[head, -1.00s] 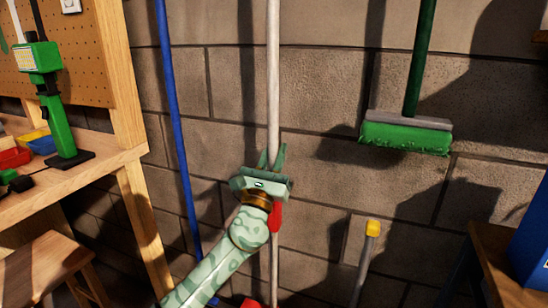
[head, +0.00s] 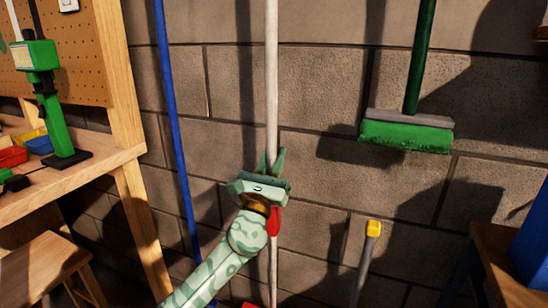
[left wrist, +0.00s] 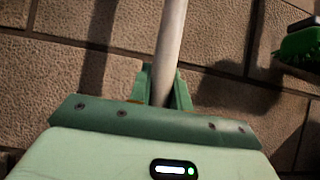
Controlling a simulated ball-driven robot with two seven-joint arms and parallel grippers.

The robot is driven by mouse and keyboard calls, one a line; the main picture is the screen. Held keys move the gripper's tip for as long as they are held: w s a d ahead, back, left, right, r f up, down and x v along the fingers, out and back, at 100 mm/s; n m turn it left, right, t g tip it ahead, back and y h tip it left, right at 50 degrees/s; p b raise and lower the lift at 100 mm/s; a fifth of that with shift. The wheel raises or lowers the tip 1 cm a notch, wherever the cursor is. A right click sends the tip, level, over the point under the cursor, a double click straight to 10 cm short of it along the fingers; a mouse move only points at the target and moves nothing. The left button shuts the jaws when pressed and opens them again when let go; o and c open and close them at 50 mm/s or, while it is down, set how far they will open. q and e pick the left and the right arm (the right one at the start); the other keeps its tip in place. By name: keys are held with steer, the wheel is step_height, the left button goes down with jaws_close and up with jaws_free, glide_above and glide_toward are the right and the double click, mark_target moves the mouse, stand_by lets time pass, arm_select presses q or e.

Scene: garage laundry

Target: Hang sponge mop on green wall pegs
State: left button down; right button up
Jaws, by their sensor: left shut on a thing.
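The sponge mop shows as a long pale pole (head: 271,70) standing nearly upright in front of the block wall, with a red part (head: 274,220) on its lower shaft. A bit of red shows at the bottom edge by its foot; the mop head is mostly out of frame. My left gripper (head: 271,162) is shut on the pole at mid-height. The left wrist view also shows the pole (left wrist: 171,40) rising from between the green fingers (left wrist: 160,88). The green wall pegs and the pole's top are not in view. My right gripper is not in view.
A green broom (head: 405,134) hangs at the right. A blue pole (head: 175,120) leans at the left, near a wooden workbench (head: 75,176) and a stool (head: 40,265). A yellow-capped grey handle (head: 373,229) stands right of the mop. A brown table (head: 495,250) is at far right.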

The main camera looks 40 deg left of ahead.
arm_select(q)
steer(key=shift+f, duration=0.25)
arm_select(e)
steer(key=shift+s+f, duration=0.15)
arm_select(q)
steer(key=c, duration=1.2)
jaws_free()
steer(key=shift+h, duration=0.3)
steer(key=shift+v, duration=0.75)
steer(key=v, duration=1.5)
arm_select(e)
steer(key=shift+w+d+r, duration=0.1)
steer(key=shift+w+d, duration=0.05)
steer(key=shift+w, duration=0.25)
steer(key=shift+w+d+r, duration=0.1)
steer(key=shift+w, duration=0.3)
arm_select(q)
steer(key=shift+w, duration=0.1)
